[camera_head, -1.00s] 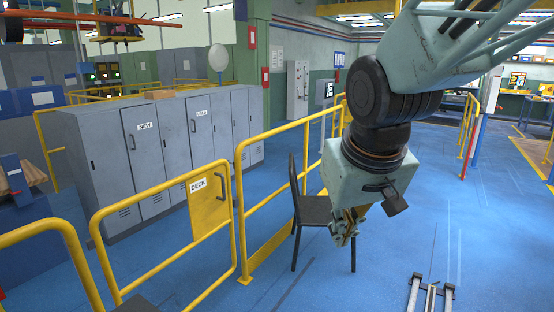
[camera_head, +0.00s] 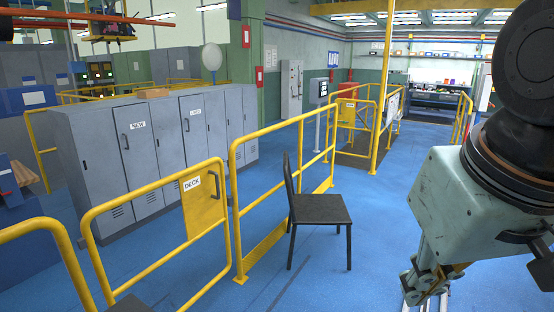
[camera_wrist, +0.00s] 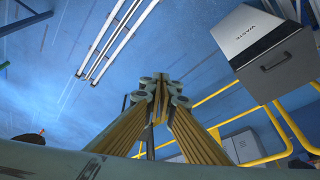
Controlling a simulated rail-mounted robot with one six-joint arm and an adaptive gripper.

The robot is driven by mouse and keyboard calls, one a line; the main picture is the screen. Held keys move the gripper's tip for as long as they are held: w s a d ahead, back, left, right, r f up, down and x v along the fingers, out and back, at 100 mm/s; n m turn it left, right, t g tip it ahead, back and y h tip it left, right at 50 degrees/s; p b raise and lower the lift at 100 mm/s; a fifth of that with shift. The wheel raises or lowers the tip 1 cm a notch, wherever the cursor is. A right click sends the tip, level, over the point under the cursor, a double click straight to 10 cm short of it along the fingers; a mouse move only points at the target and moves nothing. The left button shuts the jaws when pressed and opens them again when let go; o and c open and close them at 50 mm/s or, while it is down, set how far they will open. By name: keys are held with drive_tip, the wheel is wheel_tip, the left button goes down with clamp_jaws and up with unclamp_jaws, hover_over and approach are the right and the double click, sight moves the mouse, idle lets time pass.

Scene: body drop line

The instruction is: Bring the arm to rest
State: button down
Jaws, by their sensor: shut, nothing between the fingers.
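My gripper (camera_head: 425,285) hangs at the lower right of the head view, below the pale green wrist housing of my arm. In the wrist view the two yellow-sided fingers (camera_wrist: 161,88) come together at their tips. The gripper is shut and holds nothing. It is in the air, apart from the chair to its left in the head view.
A black chair (camera_head: 318,209) stands beside yellow railings (camera_head: 262,134) with a DECK gate (camera_head: 203,200). Grey lockers (camera_head: 140,160) stand behind. The wrist view shows a WASTE bin (camera_wrist: 265,50) and pale floor rails (camera_wrist: 113,40). Blue floor beyond the chair is clear.

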drive_tip(key=s+d, duration=0.1)
drive_tip(key=s, duration=0.6)
drive_tip(key=shift+f+m, duration=0.3)
drive_tip(key=shift+f, duration=0.15)
